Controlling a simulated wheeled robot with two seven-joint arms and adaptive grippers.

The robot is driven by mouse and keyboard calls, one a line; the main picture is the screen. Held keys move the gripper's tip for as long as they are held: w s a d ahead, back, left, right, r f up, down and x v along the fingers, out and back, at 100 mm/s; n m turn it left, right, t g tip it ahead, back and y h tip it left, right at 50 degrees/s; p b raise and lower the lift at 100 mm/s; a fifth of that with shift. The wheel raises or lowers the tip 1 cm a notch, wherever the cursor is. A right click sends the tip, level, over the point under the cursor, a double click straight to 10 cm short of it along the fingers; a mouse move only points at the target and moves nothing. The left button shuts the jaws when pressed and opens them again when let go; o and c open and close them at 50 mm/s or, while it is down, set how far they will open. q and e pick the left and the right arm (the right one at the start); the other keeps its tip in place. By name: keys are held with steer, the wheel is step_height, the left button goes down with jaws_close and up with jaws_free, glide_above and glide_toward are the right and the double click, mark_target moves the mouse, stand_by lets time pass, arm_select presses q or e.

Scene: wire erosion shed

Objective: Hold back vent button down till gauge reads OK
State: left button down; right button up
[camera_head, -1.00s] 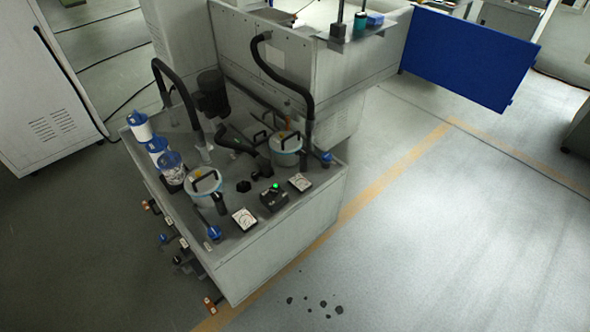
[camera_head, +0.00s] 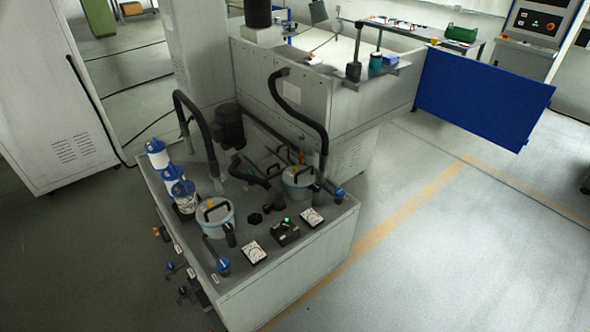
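A grey filter unit (camera_head: 290,281) stands ahead with two lidded canisters on top. The farther canister (camera_head: 297,184) has a dark handle and a small yellow button (camera_head: 295,170) on its lid. The nearer canister (camera_head: 216,220) has a similar yellow button (camera_head: 210,205). A white-faced gauge (camera_head: 311,217) sits toward the right edge of the top, and another gauge (camera_head: 254,253) sits near the front. Their readings are too small to make out. Neither of my grippers is in view.
A black box (camera_head: 285,231) with a green light sits between the gauges. Black hoses (camera_head: 321,125) arch over the top. Blue-and-white cylinders (camera_head: 157,153) line the left edge. A blue panel (camera_head: 482,97) juts out at right. Open floor (camera_head: 450,270) lies to the right.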

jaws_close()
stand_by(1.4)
